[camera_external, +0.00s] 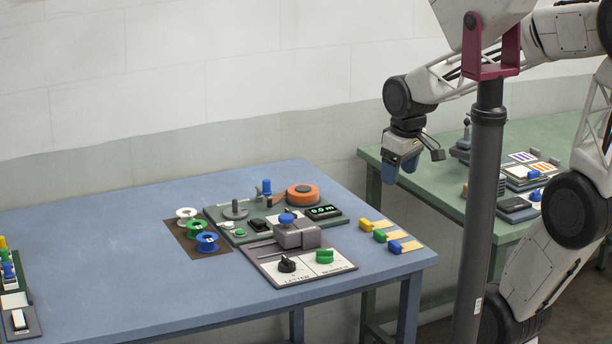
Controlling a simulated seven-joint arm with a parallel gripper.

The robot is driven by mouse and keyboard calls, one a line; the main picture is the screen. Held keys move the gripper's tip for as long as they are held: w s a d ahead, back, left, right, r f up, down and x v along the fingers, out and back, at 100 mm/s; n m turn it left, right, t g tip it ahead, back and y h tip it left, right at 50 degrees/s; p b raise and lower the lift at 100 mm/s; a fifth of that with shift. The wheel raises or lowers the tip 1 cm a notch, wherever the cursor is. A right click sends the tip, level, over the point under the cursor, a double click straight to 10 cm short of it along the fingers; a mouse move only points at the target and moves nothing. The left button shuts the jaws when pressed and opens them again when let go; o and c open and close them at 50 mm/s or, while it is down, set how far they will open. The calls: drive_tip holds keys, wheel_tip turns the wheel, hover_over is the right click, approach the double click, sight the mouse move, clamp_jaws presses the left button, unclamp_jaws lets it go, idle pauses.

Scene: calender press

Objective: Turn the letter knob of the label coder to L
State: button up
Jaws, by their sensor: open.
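The label coder (275,253) is a grey unit near the front right of the blue table, with a blue-topped grey block on it. Its white front panel carries two knobs. The black letter knob (287,265) is on the left, above the word LETTER. The green number knob (325,257) is to its right. The letters around the black knob and its pointer are too small to read. My gripper (399,166) has blue fingers, is open and empty, and hangs in the air above and to the right of the coder, well apart from it.
Behind the coder stands a green unit with an orange reel (303,195) and a lit display (324,211). Three spools (197,225) lie on a brown mat to the left. Yellow, green and blue blocks (379,236) sit right of the coder. A dark post (477,190) stands at the right.

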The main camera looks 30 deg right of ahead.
drive_tip(key=w+a+f+n+g, duration=0.1)
drive_tip(key=w+a+f+n, duration=0.6)
drive_tip(key=a, duration=0.4)
drive_tip(key=n+g, duration=0.1)
drive_tip(key=n, duration=0.5)
hover_over(287, 259)
wheel_tip(287, 259, down, 7)
drive_tip(key=shift+f, duration=0.1)
drive_tip(key=shift+f, duration=0.1)
drive_tip(key=shift+f, duration=3.75)
drive_tip(key=c, duration=0.9)
